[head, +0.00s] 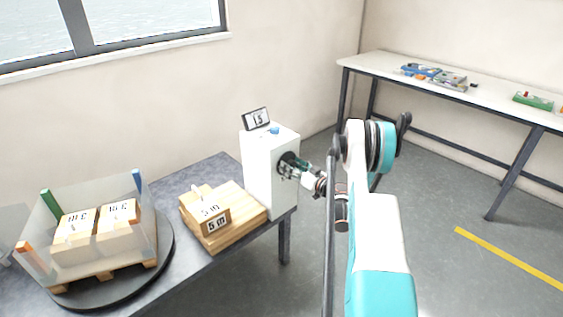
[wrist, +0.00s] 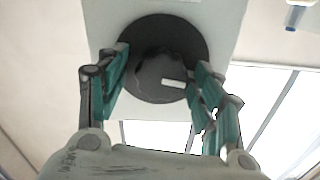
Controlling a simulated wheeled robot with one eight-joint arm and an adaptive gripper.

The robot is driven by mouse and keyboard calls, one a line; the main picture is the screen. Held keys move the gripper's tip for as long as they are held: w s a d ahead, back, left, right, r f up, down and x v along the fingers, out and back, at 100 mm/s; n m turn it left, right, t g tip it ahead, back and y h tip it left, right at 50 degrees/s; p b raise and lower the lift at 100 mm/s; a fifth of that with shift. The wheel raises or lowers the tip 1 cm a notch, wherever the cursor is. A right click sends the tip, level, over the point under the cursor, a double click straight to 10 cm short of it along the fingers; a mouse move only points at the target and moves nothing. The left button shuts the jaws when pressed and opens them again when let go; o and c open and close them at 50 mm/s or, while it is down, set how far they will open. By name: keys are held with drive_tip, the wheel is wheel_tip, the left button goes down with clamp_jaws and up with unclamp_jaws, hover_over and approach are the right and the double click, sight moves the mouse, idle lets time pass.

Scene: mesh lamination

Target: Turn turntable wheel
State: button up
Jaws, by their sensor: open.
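The turntable wheel is a dark round knob (head: 284,164) on the side of a white control box (head: 262,180). In the wrist view the wheel (wrist: 152,82) fills the upper middle, with a short white mark on its right part. My gripper (head: 300,170) is at the wheel in the head view. In the wrist view my gripper (wrist: 163,70) is open, with one finger on each side of the wheel's raised middle. I cannot tell whether the fingers touch it. The dark round turntable (head: 165,255) carries a pallet of boxes (head: 118,215) inside clear panels.
A small display (head: 256,119) stands on the control box. A long bench (head: 480,97) stands at the right, with open floor before it.

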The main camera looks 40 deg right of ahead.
drive_tip(key=shift+w, duration=0.4)
drive_tip(key=c, duration=1.1)
